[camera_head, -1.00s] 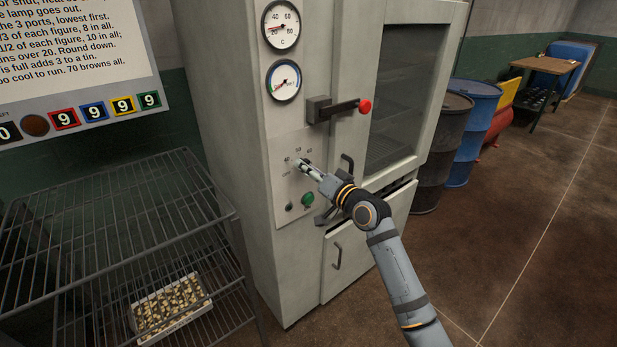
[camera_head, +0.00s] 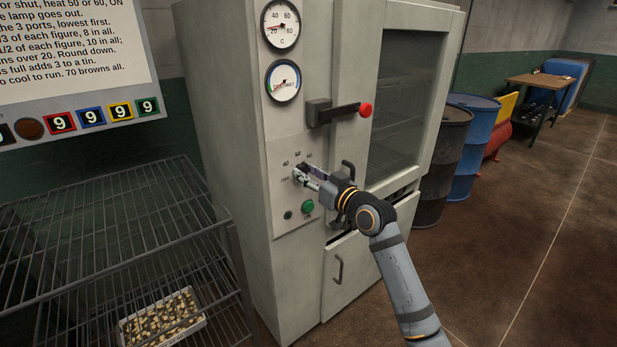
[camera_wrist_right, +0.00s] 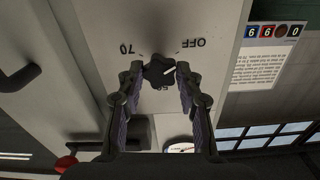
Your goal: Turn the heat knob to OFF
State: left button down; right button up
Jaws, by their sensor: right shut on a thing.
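The heat knob (camera_wrist_right: 158,70) is dark, with a white pointer mark, on the oven's pale control panel. In the right wrist view, the upside-down labels OFF, 70 and 50 surround it. The white mark points right and slightly up, roughly toward the OFF side; a finger hides part of the dial there. My right gripper (camera_wrist_right: 157,75) has one finger on each side of the knob and is shut on it. In the head view, the right gripper (camera_head: 302,173) covers most of the knob. My left gripper is in neither view.
A green button (camera_head: 308,206) sits just below the knob. A door handle with a red end (camera_head: 365,110) sticks out above. A wire rack (camera_head: 110,235) with a tin of pale pieces (camera_head: 163,318) stands left. Barrels (camera_head: 470,150) stand right of the oven.

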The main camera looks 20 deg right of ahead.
jog(key=shift+f, duration=0.1)
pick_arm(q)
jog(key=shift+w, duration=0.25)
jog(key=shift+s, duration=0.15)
pick_arm(e)
jog(key=o, duration=1.1)
jog(key=shift+o, duration=0.2)
jog(key=shift+s+d, duration=0.2)
jog(key=shift+s, duration=0.15)
jog(key=v, duration=0.6)
jog(key=shift+s, duration=0.4)
